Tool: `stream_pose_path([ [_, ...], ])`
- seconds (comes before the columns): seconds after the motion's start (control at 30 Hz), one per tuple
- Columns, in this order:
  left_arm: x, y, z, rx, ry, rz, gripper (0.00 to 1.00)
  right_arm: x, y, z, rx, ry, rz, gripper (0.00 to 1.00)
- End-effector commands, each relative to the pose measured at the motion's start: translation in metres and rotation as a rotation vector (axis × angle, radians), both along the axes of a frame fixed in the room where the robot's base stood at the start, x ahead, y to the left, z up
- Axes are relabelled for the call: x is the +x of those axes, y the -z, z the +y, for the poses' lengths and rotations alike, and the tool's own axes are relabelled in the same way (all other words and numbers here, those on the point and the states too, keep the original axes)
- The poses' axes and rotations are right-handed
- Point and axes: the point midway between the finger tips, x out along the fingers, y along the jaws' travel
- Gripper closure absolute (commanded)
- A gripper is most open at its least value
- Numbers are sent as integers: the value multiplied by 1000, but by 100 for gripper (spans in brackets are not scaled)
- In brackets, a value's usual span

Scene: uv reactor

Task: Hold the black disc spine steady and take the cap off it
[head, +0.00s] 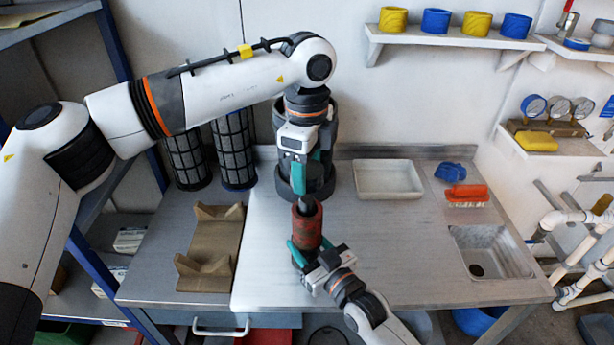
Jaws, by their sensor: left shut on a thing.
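A dark red cylinder (307,226) stands upright near the middle of the bench, with a small dark piece (303,203) at its top. I cannot tell which part is the cap and which the spine. My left gripper (300,193) points down from above, its teal fingers shut on this dark top piece; the grip is partly hidden. My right gripper (307,250) comes in from the lower right, with teal fingers beside the lower part of the cylinder. I cannot tell whether it grips it. A black round stand (323,183) is close behind, partly hidden by my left gripper.
A brown cradle (213,240) lies at left, with dark mesh cylinders (236,150) behind. A white tray (388,179), an orange brush (466,194) and a blue item (449,172) are at back right. A sink (490,252) is at right. The bench between cylinder and sink is clear.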

Motion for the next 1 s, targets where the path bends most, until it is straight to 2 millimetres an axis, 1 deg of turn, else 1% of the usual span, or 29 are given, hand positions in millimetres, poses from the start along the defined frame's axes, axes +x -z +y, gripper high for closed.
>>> stream_pose_path([
  [0.1,0,0,0,0,0,0,75,0,2,0,-2,0,3,100],
  [0.13,0,0,0,0,0,0,75,0,2,0,-2,0,3,45],
  [0.2,0,0,0,0,0,0,75,0,2,0,-2,0,2,33],
  [0.27,0,1,0,0,0,0,75,0,1,0,-2,0,2,24],
  [0.53,0,1,0,0,0,0,75,-1,1,0,-1,0,1,24],
  [0.67,0,1,0,0,1,0,75,-8,1,-6,-2,0,1,24],
  [0.77,0,2,0,0,0,0,75,-21,2,-15,-3,-1,2,24],
  [1.0,0,4,0,0,0,0,75,-64,2,-45,-3,-1,4,24],
])
